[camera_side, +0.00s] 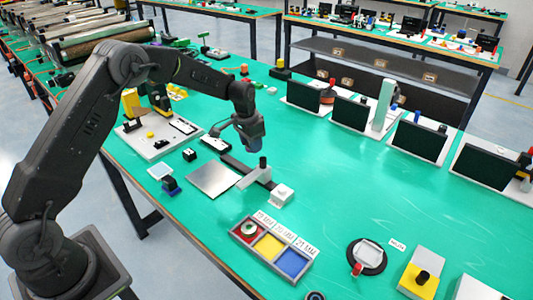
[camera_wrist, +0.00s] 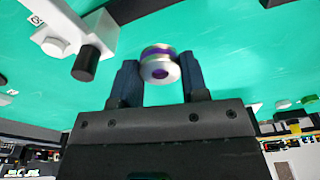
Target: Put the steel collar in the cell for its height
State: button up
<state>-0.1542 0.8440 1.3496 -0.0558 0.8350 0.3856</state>
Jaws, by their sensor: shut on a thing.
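My gripper (camera_wrist: 160,68) is shut on the steel collar (camera_wrist: 160,72), a short shiny ring with a dark centre and a purplish band, held between the two fingertips. In the side view my gripper (camera_side: 256,152) hangs above the bench, behind the height gauge; the collar is too small to make out there. The grey sorting tray (camera_side: 262,262) has a red, a yellow and a blue cell, with height labels (camera_side: 284,233) behind. A pale round piece (camera_side: 249,230) lies in the red cell.
A steel plate (camera_side: 213,179) lies left of the gauge, and a white block (camera_side: 282,194) stands at its near end. A black round stand (camera_side: 367,256) and a yellow-topped box (camera_side: 421,277) stand right of the tray. The green bench right of the gauge is clear.

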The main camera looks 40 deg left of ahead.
jog(key=s+a+r, duration=0.2)
jog(key=a, duration=0.2)
jog(key=s+d+f+n, duration=0.1)
jog(key=s+d, duration=0.3)
jog(key=s, duration=0.4)
jog(key=s+d+f+n, duration=0.1)
jog(key=s+d+f, duration=0.15)
jog(key=s, duration=0.55)
jog(key=d+r+m, duration=0.3)
jog(key=d, duration=0.5)
jog(key=d+r+m, duration=0.3)
jog(key=d, duration=0.5)
send_over(292, 264)
jog(key=shift+m+h, duration=0.3)
jog(key=f, duration=0.6)
jog(key=shift+s+a+f, duration=0.1)
jog(key=shift+a, duration=0.2)
jog(key=shift+d+f, duration=0.2)
jog(key=shift+f, duration=1.9)
jog(key=shift+f, duration=0.3)
jog(key=shift+f, duration=0.3)
